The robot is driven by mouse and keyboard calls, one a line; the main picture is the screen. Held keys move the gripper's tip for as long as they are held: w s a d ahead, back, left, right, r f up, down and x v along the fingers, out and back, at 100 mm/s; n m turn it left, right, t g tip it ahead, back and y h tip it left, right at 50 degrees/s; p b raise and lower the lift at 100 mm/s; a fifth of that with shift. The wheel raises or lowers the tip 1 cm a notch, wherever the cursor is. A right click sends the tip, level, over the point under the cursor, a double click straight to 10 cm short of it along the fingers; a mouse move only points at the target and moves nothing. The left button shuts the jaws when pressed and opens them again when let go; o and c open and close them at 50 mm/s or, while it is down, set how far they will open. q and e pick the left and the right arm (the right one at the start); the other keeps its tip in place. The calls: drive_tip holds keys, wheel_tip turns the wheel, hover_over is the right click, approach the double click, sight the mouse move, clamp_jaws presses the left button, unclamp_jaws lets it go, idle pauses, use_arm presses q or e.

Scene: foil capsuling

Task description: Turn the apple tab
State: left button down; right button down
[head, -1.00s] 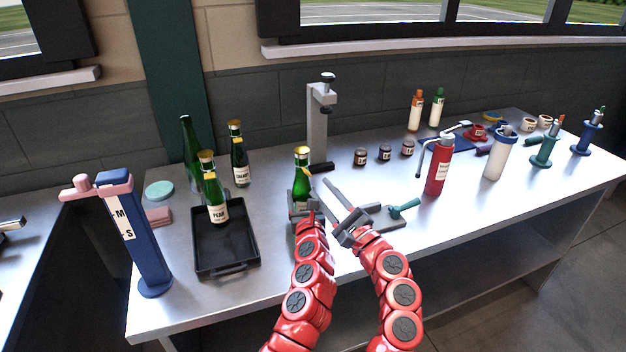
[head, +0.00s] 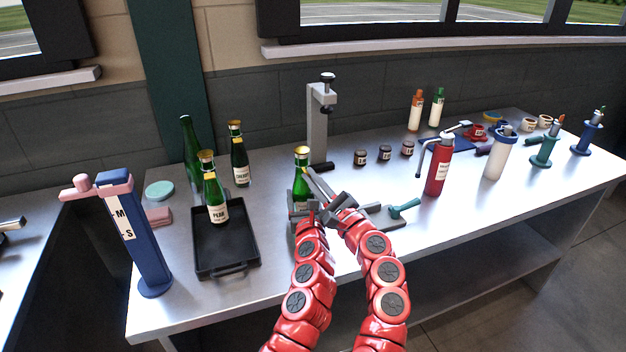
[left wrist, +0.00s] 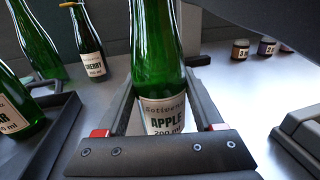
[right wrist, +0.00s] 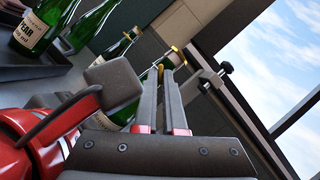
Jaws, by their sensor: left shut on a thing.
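The green apple bottle (head: 301,180) stands upright at the middle of the bench, with a gold top. My left gripper (left wrist: 162,100) is shut around its body at the white APPLE label (left wrist: 165,117). My right gripper (head: 311,173) reaches in from the right, its fingertips close by the bottle's neck. In the right wrist view its fingers (right wrist: 163,75) are narrowly apart, close to the gold top (right wrist: 172,59). The yellow tab cannot be made out now behind the fingers, and I cannot tell if they touch it.
A black tray (head: 253,240) holding a pear bottle (head: 213,200) lies to the left, with a cherry bottle (head: 239,165) behind. A grey press stand (head: 318,135) rises behind the apple bottle. A teal-handled tool (head: 404,208) and a red bottle (head: 438,170) are to the right.

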drive_tip(key=shift+r+n, duration=0.1)
drive_tip(key=shift+n, duration=0.3)
drive_tip(key=shift+d+r+n+g, duration=0.1)
drive_tip(key=shift+n+g, duration=0.55)
drive_tip(key=shift+n, duration=0.9)
drive_tip(key=shift+a+r+n+g, duration=0.1)
drive_tip(key=shift+n+g, duration=0.6)
drive_tip(key=shift+n, duration=0.9)
drive_tip(key=shift+d+r+n+g, duration=0.1)
drive_tip(key=shift+n+g, duration=0.55)
drive_tip(key=shift+n, duration=0.9)
drive_tip(key=c, duration=1)
unclamp_jaws()
